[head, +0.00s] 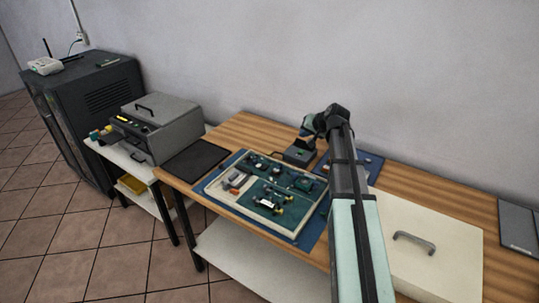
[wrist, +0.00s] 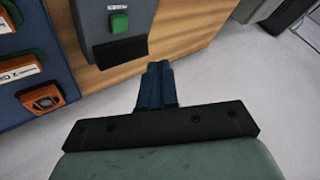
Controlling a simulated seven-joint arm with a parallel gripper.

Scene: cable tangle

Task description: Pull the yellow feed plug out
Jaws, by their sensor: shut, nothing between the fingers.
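I cannot make out a yellow plug for certain in either view. In the head view this dark box (head: 299,153) sits behind the board, just below my gripper (head: 308,130).
A grey case (head: 165,115) stands on a side table at left, with a black mat (head: 192,160) beside it. A white lidded panel (head: 440,215) with a handle lies right of my arm. An orange socket (wrist: 42,98) shows at the wrist view's left. The wall closes off the back.

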